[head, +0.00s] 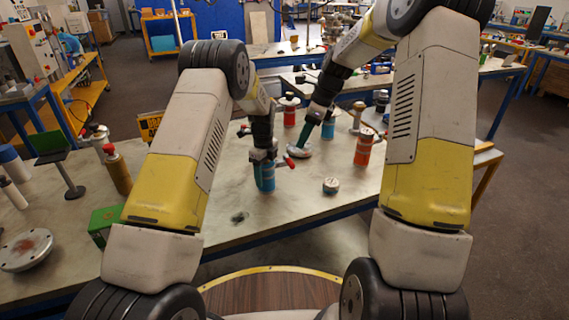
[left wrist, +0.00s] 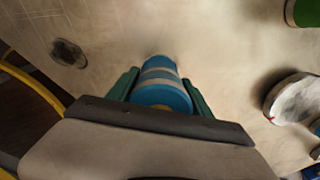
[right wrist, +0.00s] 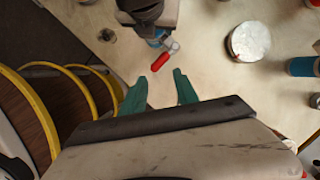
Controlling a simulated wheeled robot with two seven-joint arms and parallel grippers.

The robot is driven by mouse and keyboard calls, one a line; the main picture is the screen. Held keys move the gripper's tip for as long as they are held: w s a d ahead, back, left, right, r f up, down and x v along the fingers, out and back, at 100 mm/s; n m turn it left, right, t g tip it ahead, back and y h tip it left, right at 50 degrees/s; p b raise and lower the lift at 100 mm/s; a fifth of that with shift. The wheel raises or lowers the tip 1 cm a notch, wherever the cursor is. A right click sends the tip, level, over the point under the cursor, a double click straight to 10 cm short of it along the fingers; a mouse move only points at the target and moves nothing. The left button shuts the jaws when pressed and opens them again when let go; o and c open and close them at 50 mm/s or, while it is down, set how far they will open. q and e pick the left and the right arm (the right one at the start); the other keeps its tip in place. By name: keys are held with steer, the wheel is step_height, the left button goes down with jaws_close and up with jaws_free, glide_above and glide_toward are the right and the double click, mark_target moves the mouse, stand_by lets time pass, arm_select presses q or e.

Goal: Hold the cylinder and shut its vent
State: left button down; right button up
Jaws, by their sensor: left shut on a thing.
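The blue cylinder (head: 265,180) stands on the table under my left gripper (head: 263,160). In the left wrist view the cylinder (left wrist: 162,88), blue with pale bands, sits between the green fingers (left wrist: 160,90), which are shut on it. A red-handled vent lever (head: 288,161) sticks out to the right near its top. In the right wrist view the red handle (right wrist: 160,61) lies just beyond the fingertips of my right gripper (right wrist: 158,82), which is open and empty. That gripper (head: 299,138) is behind and right of the cylinder in the head view. The cylinder's top is mostly hidden by my left gripper.
A grey flanged disc (head: 301,151) lies near my right gripper. A small round pot (head: 330,186) and an orange vessel (head: 363,147) stand to the right. A red vessel (head: 289,111) stands behind. The table front, around a dark stain (head: 239,217), is clear.

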mark_target(290, 162)
stand_by(0.7)
steer(key=shift+n, duration=0.3)
steer(key=c, duration=0.7)
steer(key=n, duration=0.6)
steer(key=shift+w+n+g, duration=0.3)
jaws_close()
steer(key=a+f+n+g, duration=0.1)
steer(key=f+n, duration=0.1)
steer(key=n, duration=0.9)
steer(key=a+f+n+y, duration=0.1)
steer(key=f+n, duration=0.2)
steer(key=n, duration=0.9)
steer(key=a+f+n+g+y, duration=0.1)
steer(key=a+f+n, duration=0.1)
steer(key=n, duration=1)
steer(key=shift+w+a+f+g, duration=0.1)
steer(key=shift+w+f+g, duration=0.1)
steer(key=shift+g, duration=0.1)
